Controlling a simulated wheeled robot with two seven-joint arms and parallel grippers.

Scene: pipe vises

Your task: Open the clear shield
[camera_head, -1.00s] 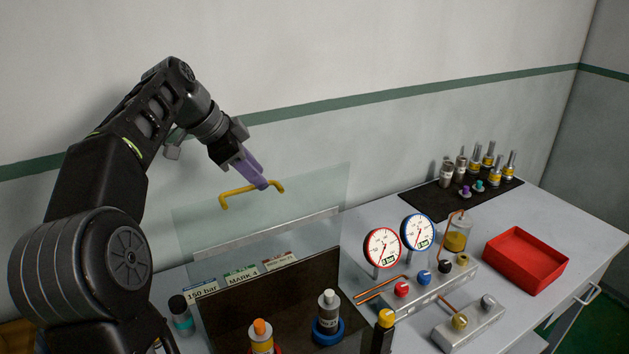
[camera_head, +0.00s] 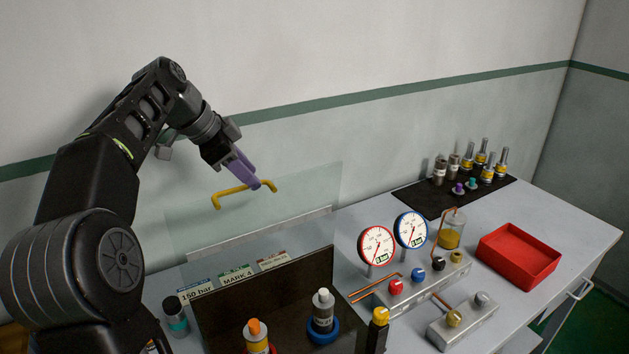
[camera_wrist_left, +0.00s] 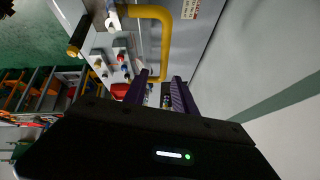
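The clear shield (camera_head: 200,225) is a transparent panel standing raised and leaning toward the wall, behind a dark-walled box (camera_head: 265,300). Its yellow handle (camera_head: 232,190) is near the upper edge and also shows in the left wrist view (camera_wrist_left: 163,40). My left gripper (camera_head: 257,184) has purple fingers and reaches down from the upper left to the handle's right part. In the left wrist view the fingers (camera_wrist_left: 160,85) are apart, with the handle's end around the gap between them. I cannot tell whether they touch it. My right gripper is not in view.
To the right are a red gauge (camera_head: 377,246), a blue gauge (camera_head: 411,230), valve blocks, a red tray (camera_head: 518,257) and a dark mat (camera_head: 430,200) with several bottles. The wall is close behind.

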